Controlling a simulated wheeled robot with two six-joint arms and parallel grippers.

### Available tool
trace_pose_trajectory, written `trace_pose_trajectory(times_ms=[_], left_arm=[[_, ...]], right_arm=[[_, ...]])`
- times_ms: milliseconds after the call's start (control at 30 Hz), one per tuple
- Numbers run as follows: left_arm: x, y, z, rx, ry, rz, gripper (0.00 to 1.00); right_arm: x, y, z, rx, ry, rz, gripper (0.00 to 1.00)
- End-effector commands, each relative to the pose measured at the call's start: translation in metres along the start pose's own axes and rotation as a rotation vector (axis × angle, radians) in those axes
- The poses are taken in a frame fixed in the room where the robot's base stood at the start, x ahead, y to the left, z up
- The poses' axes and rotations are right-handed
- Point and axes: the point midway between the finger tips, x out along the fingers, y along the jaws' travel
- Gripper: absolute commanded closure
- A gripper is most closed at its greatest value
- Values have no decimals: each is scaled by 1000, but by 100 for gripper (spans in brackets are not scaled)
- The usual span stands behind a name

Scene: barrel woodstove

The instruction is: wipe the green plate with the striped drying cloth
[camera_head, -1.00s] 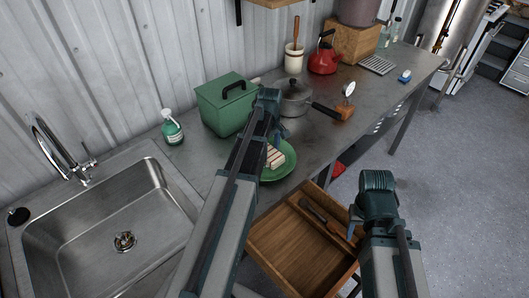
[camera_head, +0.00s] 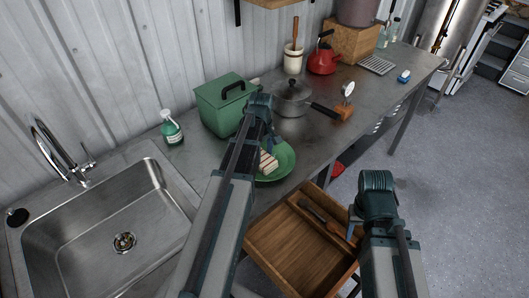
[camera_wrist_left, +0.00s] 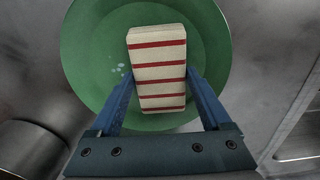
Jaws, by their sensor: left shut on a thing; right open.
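The green plate (camera_head: 286,163) lies on the steel counter, partly hidden by my left arm in the head view. The left wrist view shows the plate (camera_wrist_left: 95,60) from above, with small pale spots left of the cloth. The striped drying cloth (camera_head: 268,163) is a folded cream pad with red stripes, over the plate. My left gripper (camera_wrist_left: 158,85) is shut on the cloth (camera_wrist_left: 158,62), with one finger on each side of it. Whether the cloth touches the plate I cannot tell. My right gripper (camera_head: 362,215) hangs by the open drawer, away from the plate; its fingers are hardly visible.
A green lidded box (camera_head: 222,104) and a grey pot (camera_head: 291,99) stand behind the plate. The sink (camera_head: 105,220) and a soap bottle (camera_head: 171,128) are at left. An open wooden drawer (camera_head: 285,250) juts out in front. A red kettle (camera_head: 323,60) stands farther back.

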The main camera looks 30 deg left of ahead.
Motion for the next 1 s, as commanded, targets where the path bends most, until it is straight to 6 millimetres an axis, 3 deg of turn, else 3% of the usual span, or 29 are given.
trace_pose_trajectory(times_ms=[333, 833, 1000], left_arm=[[-6, 0, 0, 0, 0, -1, 63], [-55, 0, 0, 0, 0, -1, 63], [-62, 0, 0, 0, 0, -1, 63]], right_arm=[[-6, 1, 0, 0, 0, 0, 50], [-54, 5, 3, 0, 0, 0, 50], [-61, 6, 4, 0, 0, 0, 50]])
